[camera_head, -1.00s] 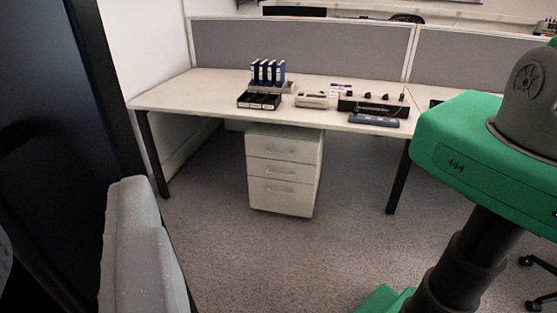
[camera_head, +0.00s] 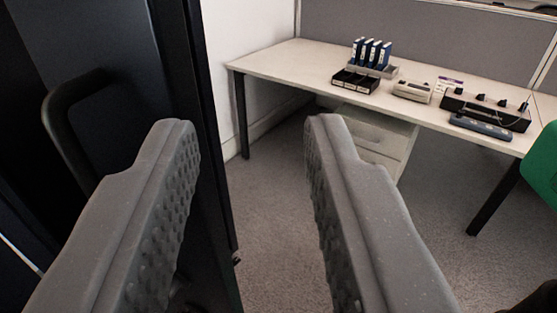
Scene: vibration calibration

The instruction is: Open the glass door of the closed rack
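The rack (camera_head: 115,50) is a tall black cabinet at the left of the view. A dark curved handle (camera_head: 62,125) stands out from its front at the far left. Most of the door is outside the view or behind my gripper, and I cannot tell its glass apart from the dark panels. My gripper (camera_head: 247,140) is open, its two grey textured fingers wide apart with nothing between them. The left finger shows in front of the rack, to the right of the handle. The handle is not between the fingers.
A white desk (camera_head: 300,62) stands behind to the right, with blue binders (camera_head: 370,53), a black tray (camera_head: 355,82) and devices. White drawers (camera_head: 372,135) stand under it. The carpet (camera_head: 265,215) between is clear.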

